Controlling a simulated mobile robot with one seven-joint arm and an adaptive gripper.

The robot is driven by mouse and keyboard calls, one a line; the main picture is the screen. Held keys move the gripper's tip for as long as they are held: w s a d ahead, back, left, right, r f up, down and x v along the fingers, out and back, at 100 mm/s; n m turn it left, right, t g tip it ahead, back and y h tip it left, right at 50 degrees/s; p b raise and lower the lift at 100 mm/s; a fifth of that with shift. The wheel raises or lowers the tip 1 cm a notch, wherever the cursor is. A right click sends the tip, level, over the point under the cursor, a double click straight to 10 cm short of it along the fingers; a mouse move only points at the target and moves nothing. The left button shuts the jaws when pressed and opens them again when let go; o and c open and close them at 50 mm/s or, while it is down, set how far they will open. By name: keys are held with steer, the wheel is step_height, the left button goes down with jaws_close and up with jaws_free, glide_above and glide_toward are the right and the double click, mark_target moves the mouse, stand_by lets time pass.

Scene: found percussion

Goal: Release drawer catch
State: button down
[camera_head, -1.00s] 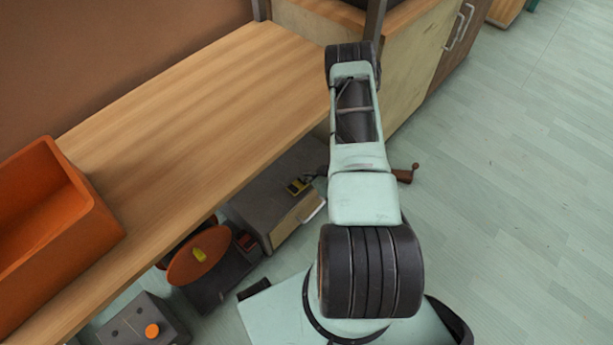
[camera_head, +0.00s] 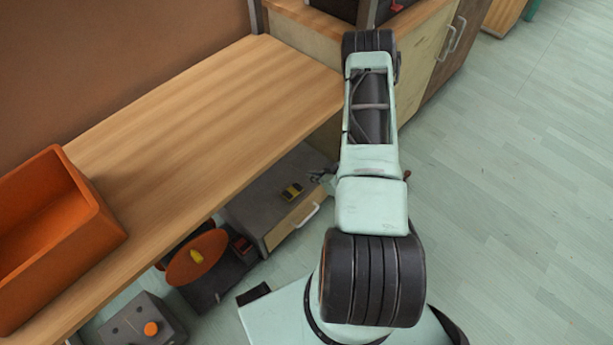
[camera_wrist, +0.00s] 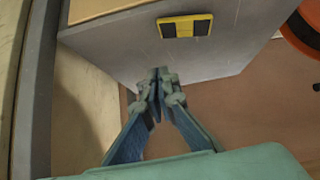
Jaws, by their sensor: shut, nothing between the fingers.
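A small yellow and black catch (camera_head: 292,191) lies on the grey top of a low drawer box (camera_head: 262,195) under the bench. It also shows near the top of the wrist view (camera_wrist: 185,26). The drawer has a tan front (camera_head: 285,229) with a pale handle (camera_head: 309,215) and looks shut. My gripper (camera_wrist: 160,82) is shut and empty, its tips apart from the catch in the wrist picture. In the head view my gripper (camera_head: 322,175) is small and partly hidden by my arm, just right of the catch.
The wooden bench (camera_head: 200,110) overhangs the box, with an orange bin (camera_head: 60,225) on it. Left of the box are an orange disc device (camera_head: 197,258) and a grey box with an orange knob (camera_head: 151,328). A cabinet (camera_head: 425,60) stands behind; floor at right is clear.

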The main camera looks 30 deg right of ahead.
steer(key=shift+d+p+v, duration=0.15)
steer(key=shift+p+v, duration=0.05)
steer(key=shift+v, duration=0.75)
steer(key=shift+d+p+v, duration=0.1)
steer(key=shift+p+v, duration=0.05)
steer(key=shift+v, duration=0.85)
steer(key=shift+w, duration=0.15)
